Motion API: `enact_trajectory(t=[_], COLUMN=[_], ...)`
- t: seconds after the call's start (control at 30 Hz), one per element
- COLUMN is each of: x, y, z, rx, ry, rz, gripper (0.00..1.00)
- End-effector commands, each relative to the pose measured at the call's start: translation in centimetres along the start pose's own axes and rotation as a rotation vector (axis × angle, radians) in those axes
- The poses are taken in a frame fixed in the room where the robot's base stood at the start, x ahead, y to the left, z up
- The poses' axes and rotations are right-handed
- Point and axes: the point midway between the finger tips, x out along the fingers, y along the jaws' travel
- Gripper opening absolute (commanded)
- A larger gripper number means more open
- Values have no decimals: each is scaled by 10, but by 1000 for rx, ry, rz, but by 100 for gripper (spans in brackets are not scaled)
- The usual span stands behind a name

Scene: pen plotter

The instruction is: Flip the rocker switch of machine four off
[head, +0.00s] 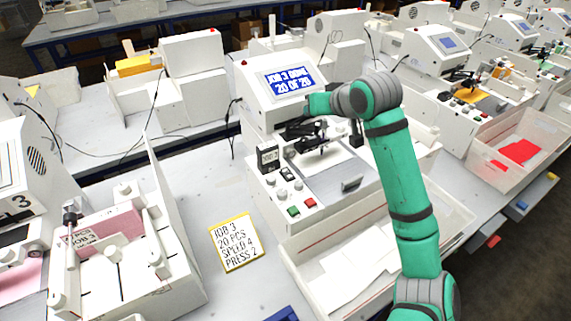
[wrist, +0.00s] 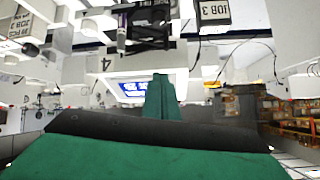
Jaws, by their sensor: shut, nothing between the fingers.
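Machine four (head: 258,110) is the white plotter at the centre of the head view; its number 4 shows upside down in the wrist view (wrist: 103,63). Its blue screen (head: 287,80) reads JOB 3 and 20 OF 20. A small black rocker-like part (head: 287,173) sits on its front panel; I cannot read its position. My gripper (head: 312,104) is shut and empty, just below the screen's right side and above the panel. Its green fingers (wrist: 162,82) stand together in the wrist view, partly covering the screen.
The black pen carriage (head: 322,140) is close below my gripper. A green button (head: 294,210), a red button (head: 309,202) and knobs share the front panel. A job card (head: 236,243) lies on the bench at left. A paper bin (head: 345,270) is in front.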

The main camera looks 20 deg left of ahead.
Motion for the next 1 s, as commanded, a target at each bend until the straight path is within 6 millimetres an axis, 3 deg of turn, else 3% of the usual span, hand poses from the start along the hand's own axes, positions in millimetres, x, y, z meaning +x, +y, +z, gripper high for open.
enact_trajectory(t=[0.2, 0.5, 1.0], x=[2, -13, -18], y=[-34, -49, -51], z=[28, 59, 65], rx=[-128, -226, -243], ry=[-283, -558, -610], rz=[-15, -1, 2], gripper=[0, 0, 0])
